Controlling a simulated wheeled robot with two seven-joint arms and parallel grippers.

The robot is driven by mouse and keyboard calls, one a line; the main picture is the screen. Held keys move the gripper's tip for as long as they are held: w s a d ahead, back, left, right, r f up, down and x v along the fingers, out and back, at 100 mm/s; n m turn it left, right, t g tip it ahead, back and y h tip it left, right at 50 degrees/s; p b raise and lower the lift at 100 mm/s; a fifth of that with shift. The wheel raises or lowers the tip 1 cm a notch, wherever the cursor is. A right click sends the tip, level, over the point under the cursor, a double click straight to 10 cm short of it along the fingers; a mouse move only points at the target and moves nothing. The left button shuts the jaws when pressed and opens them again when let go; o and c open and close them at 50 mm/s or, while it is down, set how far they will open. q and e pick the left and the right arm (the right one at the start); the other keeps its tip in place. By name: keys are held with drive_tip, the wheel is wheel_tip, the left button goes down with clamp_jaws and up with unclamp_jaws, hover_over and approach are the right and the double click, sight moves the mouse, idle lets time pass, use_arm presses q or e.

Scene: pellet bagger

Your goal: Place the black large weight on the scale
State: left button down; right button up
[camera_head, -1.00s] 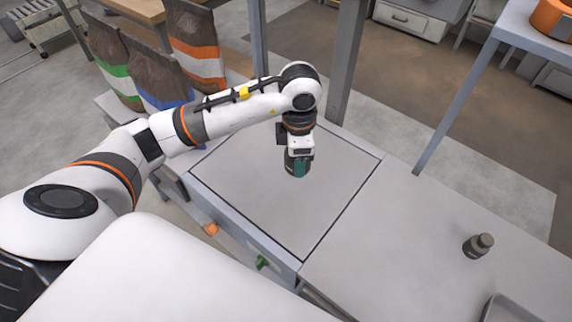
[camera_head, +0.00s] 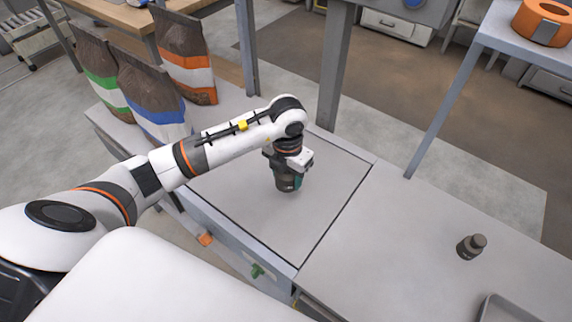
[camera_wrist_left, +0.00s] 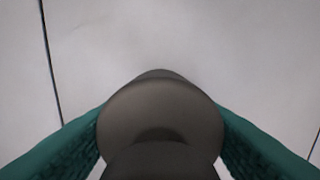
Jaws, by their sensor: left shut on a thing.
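My left gripper (camera_head: 292,180) is shut on the black large weight (camera_head: 285,187), a dark, rounded piece that hangs down over the scale (camera_head: 318,205). The scale is a flat grey square plate with a thin dark outline. In the left wrist view the weight (camera_wrist_left: 160,108) sits between the two green finger pads, with its knob towards the camera and pale plate beyond. I cannot tell whether its base touches the plate. My right gripper is not in view.
A smaller dark weight (camera_head: 471,246) stands on the bench (camera_head: 400,240) to the right, near a metal tray (camera_head: 505,308). Filled bags (camera_head: 150,95) stand at the back left. A grey post (camera_head: 335,70) rises behind the scale. The plate is otherwise clear.

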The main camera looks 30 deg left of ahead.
sight(287, 194)
use_arm(q)
drive_tip(key=shift+f, duration=2.45)
drive_tip(key=shift+f, duration=0.15)
drive_tip(key=c, duration=0.6)
unclamp_jaws()
drive_tip(key=shift+o, duration=0.2)
drive_tip(key=shift+r, duration=0.25)
wheel_tip(287, 194, up, 12)
drive_tip(key=shift+f, duration=0.1)
